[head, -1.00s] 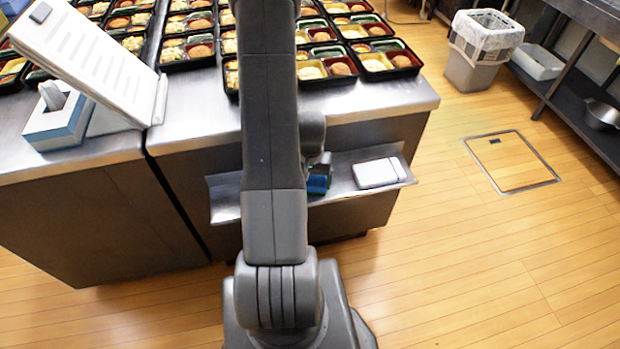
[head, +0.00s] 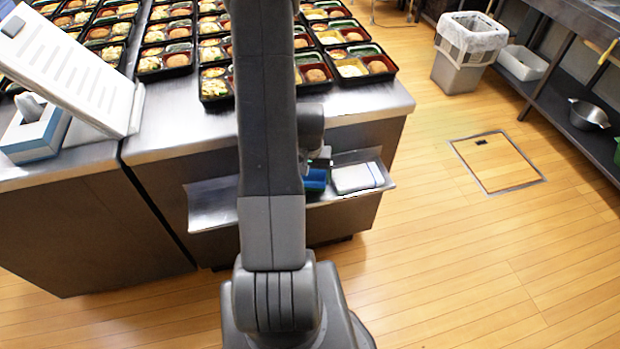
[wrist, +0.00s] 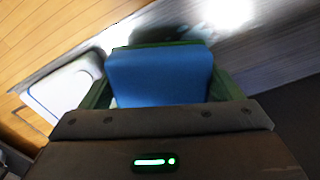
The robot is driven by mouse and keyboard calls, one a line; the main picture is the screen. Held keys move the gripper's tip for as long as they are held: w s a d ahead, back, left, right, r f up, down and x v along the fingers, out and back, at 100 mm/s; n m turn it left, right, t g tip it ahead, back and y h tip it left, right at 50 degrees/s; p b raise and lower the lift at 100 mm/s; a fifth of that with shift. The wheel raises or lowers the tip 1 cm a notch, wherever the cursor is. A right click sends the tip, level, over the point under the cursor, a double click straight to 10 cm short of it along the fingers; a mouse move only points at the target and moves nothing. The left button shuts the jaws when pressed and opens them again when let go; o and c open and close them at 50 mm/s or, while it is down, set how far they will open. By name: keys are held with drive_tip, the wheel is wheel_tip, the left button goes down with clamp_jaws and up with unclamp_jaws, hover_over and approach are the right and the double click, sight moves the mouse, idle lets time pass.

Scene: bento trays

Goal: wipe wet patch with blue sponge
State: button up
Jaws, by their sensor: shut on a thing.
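The blue sponge (wrist: 160,76) is held between the green-edged fingers of my gripper (wrist: 158,88) in the wrist view. In the head view the sponge (head: 315,180) shows as a small blue piece beside my arm, at the low metal shelf (head: 210,205) on the counter's front. My arm hides most of my gripper there. A dark patch with a bright glare shows just past the sponge in the wrist view; I cannot tell whether it is wet or shadow. I cannot tell whether the sponge touches the shelf.
A white box-like item (head: 357,178) lies on the shelf right of the sponge. Bento trays (head: 365,68) fill the counter above. A tissue box (head: 35,132) and a tilted white panel (head: 70,68) stand at left. The wooden floor at right is clear around a floor hatch (head: 497,162).

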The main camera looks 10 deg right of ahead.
sight(310, 173)
drive_tip(key=shift+r+p, duration=1.4)
drive_tip(key=shift+r, duration=1)
